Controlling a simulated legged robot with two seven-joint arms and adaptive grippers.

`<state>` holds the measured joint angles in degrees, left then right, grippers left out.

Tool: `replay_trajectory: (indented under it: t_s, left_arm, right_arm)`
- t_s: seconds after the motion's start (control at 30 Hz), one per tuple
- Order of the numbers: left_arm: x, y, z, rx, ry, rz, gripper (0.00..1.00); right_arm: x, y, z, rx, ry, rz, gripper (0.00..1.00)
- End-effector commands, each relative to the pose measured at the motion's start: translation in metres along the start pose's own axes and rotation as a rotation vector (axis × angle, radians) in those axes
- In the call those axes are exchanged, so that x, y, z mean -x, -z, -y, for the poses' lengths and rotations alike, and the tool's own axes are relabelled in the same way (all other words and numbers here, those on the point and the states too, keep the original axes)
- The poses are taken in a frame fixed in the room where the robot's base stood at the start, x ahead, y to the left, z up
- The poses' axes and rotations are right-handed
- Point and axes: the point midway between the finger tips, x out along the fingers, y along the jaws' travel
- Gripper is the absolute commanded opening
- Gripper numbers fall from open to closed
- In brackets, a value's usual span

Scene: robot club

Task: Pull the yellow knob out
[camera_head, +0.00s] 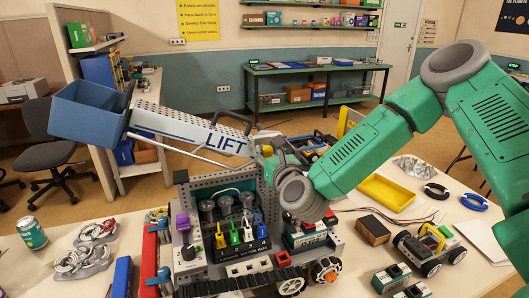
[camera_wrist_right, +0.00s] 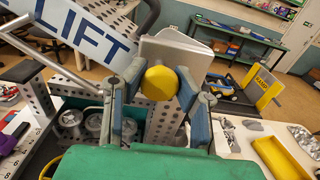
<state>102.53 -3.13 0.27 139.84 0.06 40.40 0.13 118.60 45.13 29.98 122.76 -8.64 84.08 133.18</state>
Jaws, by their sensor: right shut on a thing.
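The yellow knob (camera_wrist_right: 160,83) is a round ball in the middle of the right wrist view, in front of a grey plate. My right gripper (camera_wrist_right: 160,90) has its two blue-padded fingers on either side of it and is shut on it. In the head view my right gripper (camera_head: 272,166) is at the upper right of the lift machine (camera_head: 220,187), where the knob shows only as a small yellow patch (camera_head: 267,150). The machine has a raised white boom marked LIFT (camera_head: 195,127) with a blue bucket (camera_head: 88,112). My left gripper is not in view.
Colored levers (camera_head: 234,236) stand on the machine's front. A yellow tray (camera_head: 386,192), a small wheeled vehicle (camera_head: 430,248) and a brown block (camera_head: 373,230) lie to the right. A green can (camera_head: 32,232) and metal parts (camera_head: 82,262) lie to the left.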

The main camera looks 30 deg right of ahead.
Motion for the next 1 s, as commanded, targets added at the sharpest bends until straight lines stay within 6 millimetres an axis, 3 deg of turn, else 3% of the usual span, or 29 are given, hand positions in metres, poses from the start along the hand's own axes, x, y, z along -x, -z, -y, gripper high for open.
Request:
replay_trajectory:
  t_s: [0.33, 0.37, 0.4, 0.43, 0.77, 1.0]
  left_arm:
    - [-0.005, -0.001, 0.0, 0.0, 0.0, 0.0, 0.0]
    - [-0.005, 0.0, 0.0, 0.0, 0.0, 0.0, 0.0]
    - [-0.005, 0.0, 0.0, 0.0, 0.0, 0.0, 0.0]
    - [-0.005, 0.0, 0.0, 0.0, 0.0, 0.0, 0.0]
    - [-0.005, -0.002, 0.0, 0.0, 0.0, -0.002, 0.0]
    - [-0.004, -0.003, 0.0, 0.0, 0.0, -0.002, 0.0]
  right_arm:
    - [0.01, 0.001, 0.0, 0.001, 0.0, -0.002, 0.0]
    - [0.011, 0.001, 0.0, 0.001, 0.0, -0.002, 0.27]
    - [0.011, 0.001, 0.0, 0.001, 0.0, -0.003, 0.41]
    - [0.011, 0.001, 0.0, 0.001, 0.0, -0.003, 0.49]
    - [0.01, 0.001, 0.0, 0.001, 0.0, -0.003, 0.49]
    - [0.043, 0.002, 0.001, -0.002, 0.0, -0.005, 0.49]
